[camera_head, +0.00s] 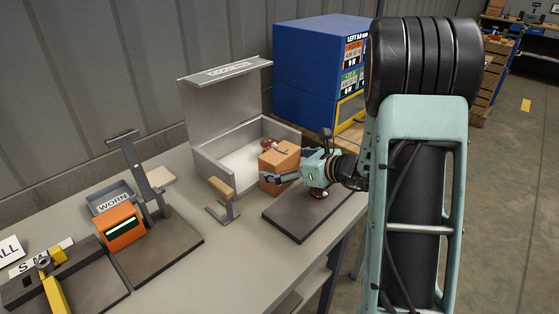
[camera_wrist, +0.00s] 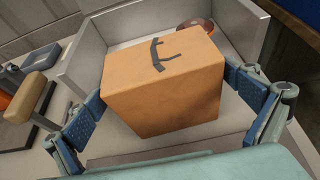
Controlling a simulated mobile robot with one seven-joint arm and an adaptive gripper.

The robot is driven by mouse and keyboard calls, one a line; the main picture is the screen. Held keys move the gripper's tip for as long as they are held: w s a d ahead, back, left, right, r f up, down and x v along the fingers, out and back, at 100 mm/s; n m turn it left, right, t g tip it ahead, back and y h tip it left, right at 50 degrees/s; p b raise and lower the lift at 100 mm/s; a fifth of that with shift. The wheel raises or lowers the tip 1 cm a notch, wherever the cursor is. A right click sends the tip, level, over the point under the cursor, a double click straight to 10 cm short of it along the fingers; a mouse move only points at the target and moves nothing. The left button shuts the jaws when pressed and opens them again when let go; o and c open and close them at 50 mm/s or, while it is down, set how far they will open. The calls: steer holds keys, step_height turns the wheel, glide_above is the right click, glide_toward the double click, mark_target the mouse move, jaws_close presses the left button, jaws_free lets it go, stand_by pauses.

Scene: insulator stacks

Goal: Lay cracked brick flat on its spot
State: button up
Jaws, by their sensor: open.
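The cracked brick (camera_head: 278,167) is an orange-tan block with a dark crack-like mark on its top face, clear in the wrist view (camera_wrist: 165,85). It stands at the front of an open grey box (camera_head: 219,176), and its underside is hidden. My gripper (camera_head: 296,163) is at the brick from the right. In the wrist view my gripper (camera_wrist: 172,112) is open, with one blue finger pad on each side of the brick. The pads look very close to its sides; I cannot tell whether they touch. Which surface is the brick's spot is not clear.
Another reddish-brown disc (camera_wrist: 196,25) is behind the brick. A wooden-topped stand (camera_head: 222,189), an orange device (camera_head: 120,226) and a blue cabinet (camera_head: 305,75) stand nearby.

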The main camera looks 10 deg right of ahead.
steer(key=v, duration=1.1)
steer(key=shift+r, duration=0.2)
steer(key=shift+d, duration=0.1)
